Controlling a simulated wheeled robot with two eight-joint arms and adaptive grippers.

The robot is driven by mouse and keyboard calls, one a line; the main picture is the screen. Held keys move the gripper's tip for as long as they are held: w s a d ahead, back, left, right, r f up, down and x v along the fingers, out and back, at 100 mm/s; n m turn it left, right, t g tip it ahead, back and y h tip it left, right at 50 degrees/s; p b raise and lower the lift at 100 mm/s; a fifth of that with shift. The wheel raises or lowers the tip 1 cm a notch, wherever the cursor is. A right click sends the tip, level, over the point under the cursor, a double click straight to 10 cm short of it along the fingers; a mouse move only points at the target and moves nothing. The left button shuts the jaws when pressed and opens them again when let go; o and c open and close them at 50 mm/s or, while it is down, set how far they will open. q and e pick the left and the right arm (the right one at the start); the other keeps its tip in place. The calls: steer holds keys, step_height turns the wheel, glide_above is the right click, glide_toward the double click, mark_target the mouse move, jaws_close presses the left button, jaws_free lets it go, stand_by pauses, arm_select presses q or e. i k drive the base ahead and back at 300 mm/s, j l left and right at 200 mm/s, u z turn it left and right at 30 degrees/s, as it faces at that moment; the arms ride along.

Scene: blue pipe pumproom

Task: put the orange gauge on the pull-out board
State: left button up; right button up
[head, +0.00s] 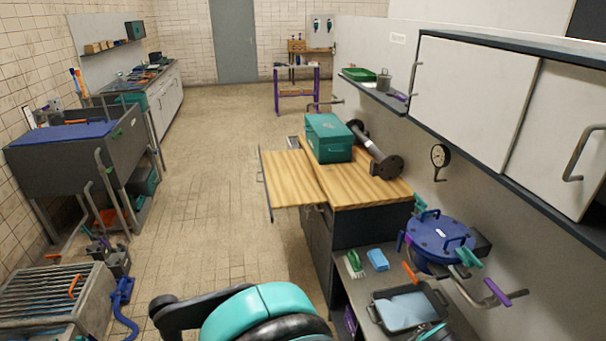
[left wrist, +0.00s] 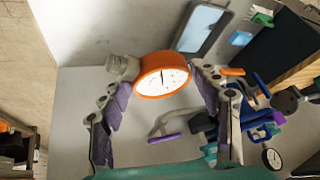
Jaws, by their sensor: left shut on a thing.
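The orange gauge (left wrist: 162,75), with a round white dial and a grey fitting at its side, shows in the left wrist view. It sits between the purple-padded fingers of my left gripper (left wrist: 163,88), which is shut on it. I do not make out the gauge in the head view. The pull-out board (head: 288,181) is a light wooden leaf, drawn out to the left of the wooden worktop in the head view. Its visible top is bare. My right gripper is not in view.
A teal toolbox (head: 328,139) and a dark flanged pipe (head: 374,151) lie on the wooden worktop (head: 372,190). Nearer are a green brush (head: 354,263), a blue sponge (head: 378,259), a tray (head: 405,305) and a blue lidded vessel (head: 440,238). The floor left of the board is clear.

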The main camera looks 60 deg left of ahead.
mark_target(289, 188)
steer(key=j, duration=0.4)
steer(key=i+j+u, duration=0.15)
steer(key=j, duration=0.3)
steer(key=i+j, duration=0.1)
steer(key=j, duration=0.3)
steer(key=i+j+u, duration=0.15)
steer(key=j, duration=0.65)
steer(key=i+j+u, duration=0.15)
steer(key=j, duration=0.25)
steer(key=i+j, duration=0.15)
steer(key=j, duration=0.25)
steer(key=i+j, duration=0.1)
steer(key=j, duration=0.25)
steer(key=i+j, duration=0.15)
steer(key=j, duration=0.15)
steer(key=i+j, duration=0.1)
steer(key=j, duration=0.25)
steer(key=i+j, duration=0.1)
steer(key=j, duration=0.2)
steer(key=j+u, duration=0.05)
